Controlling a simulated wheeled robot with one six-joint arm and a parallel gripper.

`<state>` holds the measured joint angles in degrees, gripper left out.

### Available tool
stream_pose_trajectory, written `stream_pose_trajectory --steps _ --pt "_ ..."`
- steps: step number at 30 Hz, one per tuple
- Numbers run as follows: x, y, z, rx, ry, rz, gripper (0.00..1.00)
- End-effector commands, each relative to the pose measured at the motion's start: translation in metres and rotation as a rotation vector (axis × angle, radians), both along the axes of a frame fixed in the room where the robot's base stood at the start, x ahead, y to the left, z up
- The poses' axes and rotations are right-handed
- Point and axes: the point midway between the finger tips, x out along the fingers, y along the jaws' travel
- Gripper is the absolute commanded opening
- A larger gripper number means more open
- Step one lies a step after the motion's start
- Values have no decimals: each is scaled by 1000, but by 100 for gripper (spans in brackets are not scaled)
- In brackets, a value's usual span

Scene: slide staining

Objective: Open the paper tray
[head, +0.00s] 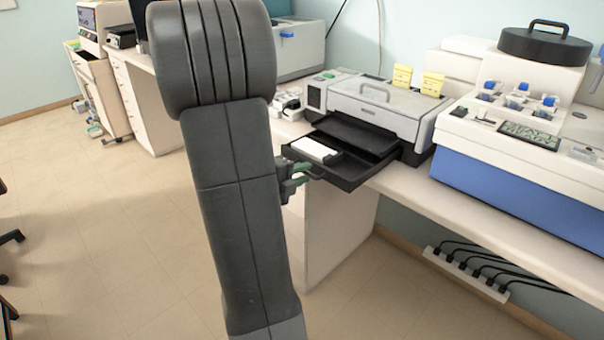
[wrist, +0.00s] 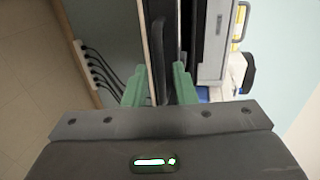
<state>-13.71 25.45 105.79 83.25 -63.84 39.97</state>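The grey printer (head: 367,103) stands on the white bench. Its black paper tray (head: 352,177) sticks out well beyond the printer's front, with a white paper stack (head: 316,149) lying in it. My gripper (head: 298,174) is at the tray's front edge, partly hidden behind my arm in the head view. The exact contact is hard to see.
A white and blue machine (head: 500,155) stands right of the printer. Yellow boxes (head: 417,80) sit behind it. A power strip with black cables (head: 466,270) is on the wall under the bench (head: 500,222). The floor in front is clear.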

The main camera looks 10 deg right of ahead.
Motion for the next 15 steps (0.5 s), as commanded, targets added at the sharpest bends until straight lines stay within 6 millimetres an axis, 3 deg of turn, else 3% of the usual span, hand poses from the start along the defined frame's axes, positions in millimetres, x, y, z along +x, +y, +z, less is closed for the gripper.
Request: stream_pose_trajectory --steps 10,15 --pt "-1 1 1 -1 -1 0 30" --pt "-9 14 5 -1 -2 3 30"
